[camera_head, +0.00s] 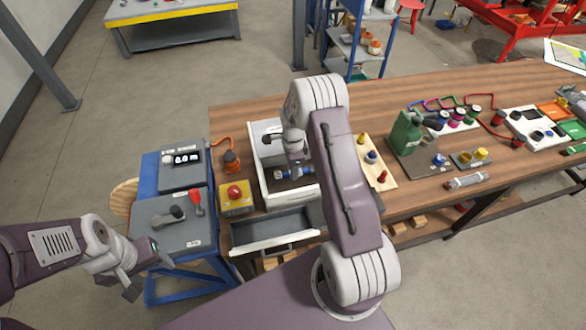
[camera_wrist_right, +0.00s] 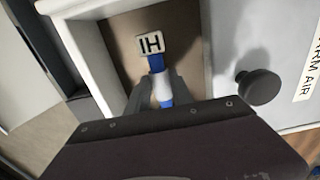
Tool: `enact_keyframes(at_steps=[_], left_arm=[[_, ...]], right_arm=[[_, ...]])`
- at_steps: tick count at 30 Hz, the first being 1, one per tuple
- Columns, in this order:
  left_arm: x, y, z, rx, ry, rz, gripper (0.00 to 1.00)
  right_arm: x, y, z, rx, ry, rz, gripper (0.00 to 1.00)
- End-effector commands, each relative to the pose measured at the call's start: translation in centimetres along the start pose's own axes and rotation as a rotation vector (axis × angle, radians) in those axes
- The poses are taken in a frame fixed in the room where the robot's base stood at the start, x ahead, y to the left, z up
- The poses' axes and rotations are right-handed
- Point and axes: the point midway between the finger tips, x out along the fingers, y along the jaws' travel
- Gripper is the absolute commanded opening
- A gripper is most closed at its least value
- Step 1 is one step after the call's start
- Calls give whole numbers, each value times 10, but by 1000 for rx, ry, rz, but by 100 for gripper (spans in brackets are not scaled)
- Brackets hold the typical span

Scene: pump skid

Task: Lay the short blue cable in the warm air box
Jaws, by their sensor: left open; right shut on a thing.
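My right gripper (camera_head: 294,173) is shut on a short blue cable (camera_head: 281,175) over the open part of the white warm air box (camera_head: 262,200). In the right wrist view the blue cable (camera_wrist_right: 157,64) sits between the two fingers (camera_wrist_right: 152,92), with a white tag reading "IH" at its far end. The box's white wall (camera_wrist_right: 85,60) and brown floor show around it. I cannot tell whether the cable touches the floor. A grey lid (camera_wrist_right: 255,45) with a black knob and lettering "ARM AIR" covers the right side. My left gripper (camera_head: 142,268) is open and empty, left of the table.
An open grey drawer (camera_head: 272,226) projects at the table front.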

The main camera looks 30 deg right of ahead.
Motion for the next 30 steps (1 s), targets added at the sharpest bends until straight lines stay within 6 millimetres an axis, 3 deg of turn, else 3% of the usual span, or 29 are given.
enact_keyframes(at_steps=[30], left_arm=[[16,0,2,0,0,0,59]], right_arm=[[24,0,0,0,0,-1,0]])
